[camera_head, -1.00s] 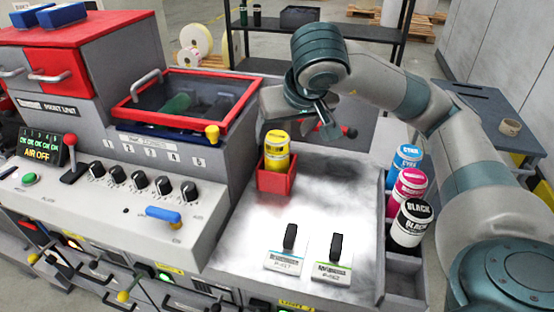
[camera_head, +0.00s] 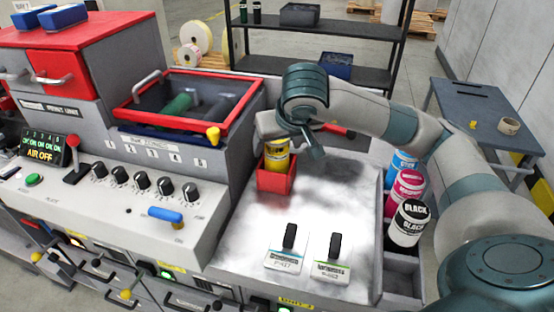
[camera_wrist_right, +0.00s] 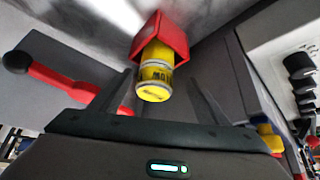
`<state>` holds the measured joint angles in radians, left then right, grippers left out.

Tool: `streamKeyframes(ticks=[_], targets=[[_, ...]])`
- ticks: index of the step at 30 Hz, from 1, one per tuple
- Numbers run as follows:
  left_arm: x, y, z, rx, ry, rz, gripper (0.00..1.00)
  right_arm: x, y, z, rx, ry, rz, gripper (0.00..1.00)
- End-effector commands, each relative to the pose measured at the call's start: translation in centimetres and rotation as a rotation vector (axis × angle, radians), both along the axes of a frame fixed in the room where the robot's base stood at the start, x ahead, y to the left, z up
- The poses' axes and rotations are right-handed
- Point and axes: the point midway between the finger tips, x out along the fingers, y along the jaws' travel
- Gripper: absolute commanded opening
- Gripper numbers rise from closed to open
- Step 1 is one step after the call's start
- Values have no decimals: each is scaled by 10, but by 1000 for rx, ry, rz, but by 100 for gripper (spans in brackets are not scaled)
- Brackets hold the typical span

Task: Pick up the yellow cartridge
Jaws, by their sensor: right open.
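The yellow cartridge (camera_head: 277,157) stands in a small red holder (camera_head: 275,183) at the back left of the pale work surface. My right gripper (camera_head: 287,142) is open at the cartridge's upper part and hides its top in the head view. In the right wrist view the cartridge (camera_wrist_right: 154,78) sits in the red holder (camera_wrist_right: 172,35), between the two spread fingers of my right gripper (camera_wrist_right: 162,95). I cannot tell whether a finger touches it. My left gripper is not in view.
Cyan (camera_head: 401,163), magenta (camera_head: 406,190) and black (camera_head: 408,225) cartridges stand in a side rack at right. Two black-handled tags (camera_head: 287,258) lie at the front. A red-rimmed bin (camera_head: 186,100) stands close behind-left. The surface's middle is clear.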

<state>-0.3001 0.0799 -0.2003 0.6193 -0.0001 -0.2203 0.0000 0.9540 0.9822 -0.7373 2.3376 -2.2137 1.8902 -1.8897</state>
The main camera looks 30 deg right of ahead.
Motion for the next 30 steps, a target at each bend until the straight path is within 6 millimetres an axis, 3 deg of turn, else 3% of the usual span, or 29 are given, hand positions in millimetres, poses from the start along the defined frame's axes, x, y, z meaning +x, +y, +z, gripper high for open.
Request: streamKeyframes(ticks=[10,19,30], targets=[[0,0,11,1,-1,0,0,6,-5,-7,1,3,-2,69],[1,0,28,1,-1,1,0,24,-14,-31,2,4,-1,69],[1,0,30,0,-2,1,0,29,-16,-41,0,-1,0,69]])
